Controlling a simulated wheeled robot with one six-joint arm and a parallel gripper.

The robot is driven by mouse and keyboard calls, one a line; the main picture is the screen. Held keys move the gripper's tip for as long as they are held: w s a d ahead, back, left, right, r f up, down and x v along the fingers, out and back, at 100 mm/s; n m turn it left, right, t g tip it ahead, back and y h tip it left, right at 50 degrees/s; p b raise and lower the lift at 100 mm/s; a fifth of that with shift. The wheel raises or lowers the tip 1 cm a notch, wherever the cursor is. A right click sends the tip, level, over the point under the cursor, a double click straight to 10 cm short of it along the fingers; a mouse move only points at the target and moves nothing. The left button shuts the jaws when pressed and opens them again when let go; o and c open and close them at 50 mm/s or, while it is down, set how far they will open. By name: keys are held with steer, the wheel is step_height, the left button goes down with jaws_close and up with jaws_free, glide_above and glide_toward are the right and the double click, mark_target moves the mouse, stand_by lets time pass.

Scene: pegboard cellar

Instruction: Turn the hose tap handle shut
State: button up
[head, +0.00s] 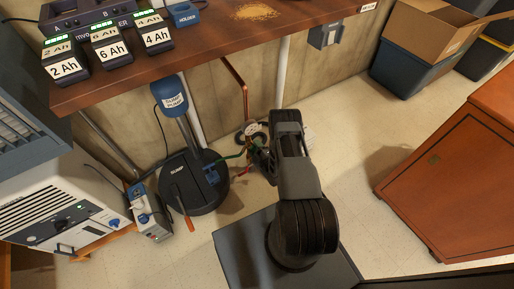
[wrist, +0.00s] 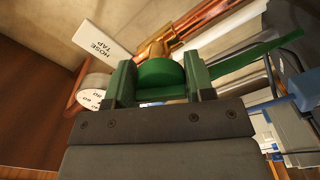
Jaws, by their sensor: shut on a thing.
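The hose tap has a green handle with a rounded hub (wrist: 160,74), seen in the wrist view beside a copper pipe (wrist: 182,35). A white tag (wrist: 101,45) reading "HOSE TAP" is at its upper left. My gripper (wrist: 160,82) is shut on the green handle, one finger on each side of the rounded part. A long green bar (wrist: 255,55) runs off to the right; I cannot tell whether it joins the handle. In the head view my arm hides most of the tap, and my gripper (head: 265,162) is low by the wall.
A round gauge (wrist: 90,98) is close left of my gripper; it also shows in the head view (head: 250,128). A black sump lid (head: 193,182) and a blue sump pump (head: 171,96) stand to the left. The workbench (head: 220,42) overhangs behind. Floor to the right is clear up to an orange cabinet (head: 455,175).

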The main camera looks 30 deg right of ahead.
steer(key=n, duration=0.5)
steer(key=shift+r+n, duration=0.1)
steer(key=shift+n, duration=0.5)
steer(key=o, duration=0.9)
steer(key=shift+s+d, duration=0.1)
steer(key=shift+s, duration=0.3)
steer(key=s+p, duration=0.1)
steer(key=s, duration=0.3)
steer(key=s+d+p, duration=0.1)
steer(key=s, duration=0.3)
steer(key=s+p, duration=0.1)
steer(key=s, duration=0.3)
steer(key=shift+s+d, duration=0.2)
steer(key=shift+s, duration=0.2)
